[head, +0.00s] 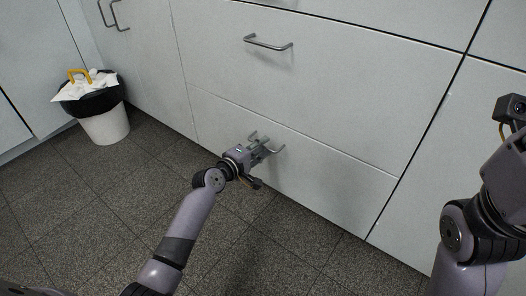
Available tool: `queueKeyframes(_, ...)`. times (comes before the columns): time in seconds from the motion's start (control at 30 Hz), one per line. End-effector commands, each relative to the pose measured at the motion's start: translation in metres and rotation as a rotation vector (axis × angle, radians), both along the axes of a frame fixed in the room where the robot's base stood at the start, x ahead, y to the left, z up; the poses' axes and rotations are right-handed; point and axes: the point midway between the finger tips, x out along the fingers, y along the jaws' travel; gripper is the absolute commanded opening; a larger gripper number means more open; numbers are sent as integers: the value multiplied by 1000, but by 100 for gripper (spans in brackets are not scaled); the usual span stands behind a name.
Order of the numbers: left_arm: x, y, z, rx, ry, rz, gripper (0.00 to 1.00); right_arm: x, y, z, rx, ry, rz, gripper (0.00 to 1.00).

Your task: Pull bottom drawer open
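The bottom drawer (325,180) is a wide pale grey front low in the cabinet, and it looks flush with the fronts around it. Its metal bar handle (278,150) is partly hidden by my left gripper. My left gripper (264,147) is at the handle, close to the drawer front. The fingers and handle overlap, so I cannot tell whether the fingers are closed on the bar. My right arm stands at the right edge, and its fingers are outside the view.
The drawer above (320,90) is shut, with its bar handle (268,43) clear. A white bin (105,124) with a black liner stands at the left by the cabinets. The dark tiled floor (140,190) in front of the bottom drawer is free apart from my arm.

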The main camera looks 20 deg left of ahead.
Motion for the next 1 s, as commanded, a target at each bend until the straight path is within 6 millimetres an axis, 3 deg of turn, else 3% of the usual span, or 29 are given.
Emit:
queueKeyframes(0.4,8,-3,-1,0,0,-1,26,-3,0,2,-1,-13,-1,40)
queueKeyframes(0.8,8,-3,-1,0,0,-1,0,-4,1,2,-2,-14,0,40)
queueKeyframes(1.0,7,-3,-2,0,1,-1,0,-4,1,2,-1,-14,0,40)
